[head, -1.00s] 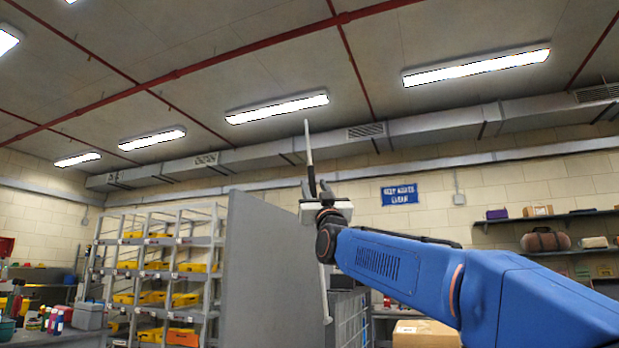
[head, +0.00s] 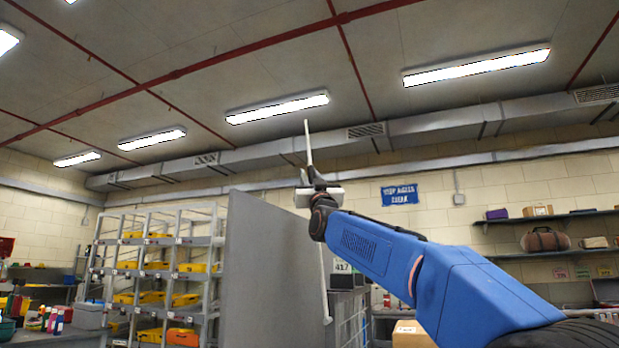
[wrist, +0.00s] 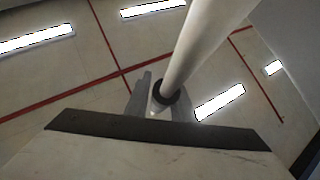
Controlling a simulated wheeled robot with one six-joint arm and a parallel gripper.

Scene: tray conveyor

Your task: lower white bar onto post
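The white bar (head: 309,143) stands close to upright in the head view, its top against the ceiling duct. My gripper (head: 308,179) is at the bar, fingers pointing up. In the wrist view the bar (wrist: 205,40) runs from the top edge down to a dark ring between my two grey fingers (wrist: 162,100). The fingers lie on either side of the bar; whether they press on it is not clear. I cannot make out the post.
A tall grey panel (head: 262,270) stands just left of the bar. Racks with yellow bins (head: 150,280) are farther left. Wall shelves (head: 560,250) with bags and boxes are at the right, and a cardboard box (head: 412,334) is low in front. The space above is open.

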